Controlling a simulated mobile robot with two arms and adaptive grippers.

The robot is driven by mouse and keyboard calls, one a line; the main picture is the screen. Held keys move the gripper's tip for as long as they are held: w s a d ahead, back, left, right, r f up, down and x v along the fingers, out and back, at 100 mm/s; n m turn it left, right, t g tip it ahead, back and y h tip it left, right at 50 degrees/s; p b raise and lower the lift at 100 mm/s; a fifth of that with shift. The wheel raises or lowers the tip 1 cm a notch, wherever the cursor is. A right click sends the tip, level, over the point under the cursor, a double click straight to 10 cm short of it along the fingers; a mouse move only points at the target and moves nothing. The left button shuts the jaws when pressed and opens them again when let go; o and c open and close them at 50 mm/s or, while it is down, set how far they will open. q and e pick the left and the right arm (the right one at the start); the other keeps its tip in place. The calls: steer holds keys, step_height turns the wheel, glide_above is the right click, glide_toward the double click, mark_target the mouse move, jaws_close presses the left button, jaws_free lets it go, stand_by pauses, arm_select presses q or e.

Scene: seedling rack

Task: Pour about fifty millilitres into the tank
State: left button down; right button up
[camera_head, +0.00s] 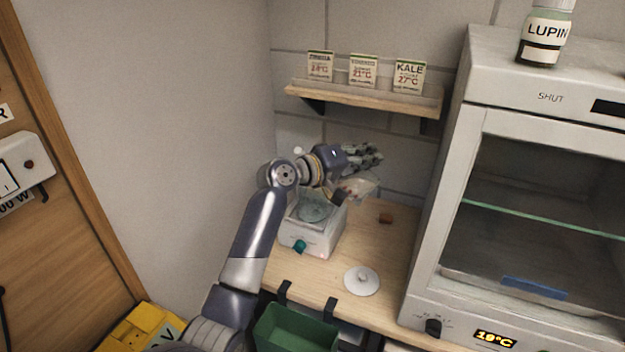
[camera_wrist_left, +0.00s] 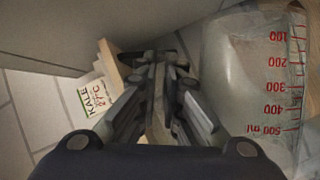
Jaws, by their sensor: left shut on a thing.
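The clear measuring jug (camera_head: 364,187) is held tilted above the right side of the white device with the tank. It also shows large in the left wrist view (camera_wrist_left: 250,75), with red marks from 100 to 500 ml. The liquid level and any stream are too unclear to tell. My left gripper (camera_head: 368,155) is shut, seemingly on the jug's handle; in the wrist view its fingers (camera_wrist_left: 160,75) are close together and hide the grip. The tank (camera_head: 313,209) is the round clear opening on the white device, which has a teal knob. My right gripper is not in view.
A white round lid (camera_head: 361,281) lies on the wooden bench near its front edge. A small brown block (camera_head: 385,217) is behind it. A green bin (camera_head: 293,331) hangs at the front. A shelf (camera_head: 365,95) with seed packets is above; a grey cabinet (camera_head: 545,98) stands at right.

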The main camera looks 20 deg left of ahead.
mark_target(355, 143)
arm_select(q)
steer(key=shift+a+r+n, duration=0.3)
steer(key=shift+a+r, duration=0.05)
steer(key=shift+r, duration=0.15)
steer(key=shift+w+a+r+n+h, duration=0.1)
steer(key=shift+a+r+n+h, duration=0.15)
steer(key=shift+r+n+h, duration=0.05)
steer(key=shift+a+r, duration=0.1)
steer(key=shift+a, duration=0.15)
steer(key=shift+a, duration=0.1)
stand_by(0.6)
steer(key=shift+w+a+r+n+t, duration=0.15)
steer(key=shift+a+r+n, duration=0.1)
steer(key=shift+a, duration=0.15)
steer(key=shift+w+a+r+n+t, duration=0.1)
steer(key=shift+a+n+t, duration=0.05)
steer(key=shift+a+n, duration=0.15)
stand_by(1.2)
